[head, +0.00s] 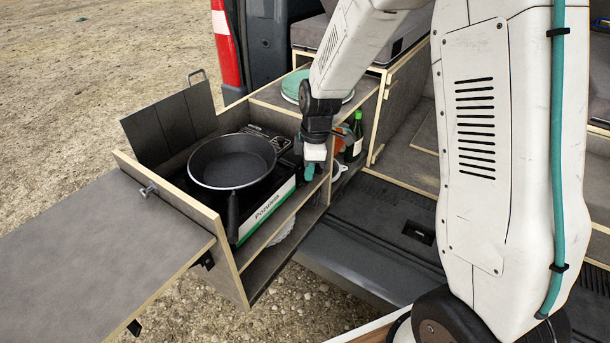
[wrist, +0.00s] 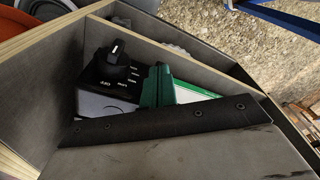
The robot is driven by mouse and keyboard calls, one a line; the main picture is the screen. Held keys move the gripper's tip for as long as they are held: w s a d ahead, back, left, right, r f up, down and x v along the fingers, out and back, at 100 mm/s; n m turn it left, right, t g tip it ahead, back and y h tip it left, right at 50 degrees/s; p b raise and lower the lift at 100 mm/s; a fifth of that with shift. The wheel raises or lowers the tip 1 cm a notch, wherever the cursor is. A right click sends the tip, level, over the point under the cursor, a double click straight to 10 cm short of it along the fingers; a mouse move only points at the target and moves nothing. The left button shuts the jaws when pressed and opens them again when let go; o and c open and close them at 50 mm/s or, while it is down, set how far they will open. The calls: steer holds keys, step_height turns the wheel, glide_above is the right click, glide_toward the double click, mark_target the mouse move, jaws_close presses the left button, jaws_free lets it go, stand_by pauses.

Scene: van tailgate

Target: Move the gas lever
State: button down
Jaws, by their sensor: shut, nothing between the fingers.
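The camping stove (head: 265,212) sits in the pull-out box, with a black frying pan (head: 232,162) on its top. In the wrist view, a black knob-like lever (wrist: 116,48) stands up from a dark panel with small white markings (wrist: 112,75). I take it for the gas lever; I cannot make it out in the head view, where my arm hides part of that end. My gripper (head: 311,171) is at the right end of the stove, its teal fingers pointing down. In the wrist view its fingers (wrist: 158,84) are shut and empty, to the right of the lever and apart from it.
A wooden divider (wrist: 190,62) runs close beside the lever. A green bottle (head: 355,135) and an orange item (head: 341,139) stand in the compartment to the right. A teal plate (head: 296,84) lies on the shelf behind. An empty tabletop (head: 95,260) extends at the left.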

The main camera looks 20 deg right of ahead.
steer(key=shift+s+d+r, duration=0.2)
steer(key=shift+d+r, duration=0.05)
steer(key=shift+d, duration=0.4)
steer(key=shift+s+d+r, duration=0.2)
steer(key=shift+d, duration=0.4)
step_height(320, 180, up, 8)
steer(key=shift+d, duration=0.35)
steer(key=shift+s+f, duration=0.1)
steer(key=shift+f, duration=0.05)
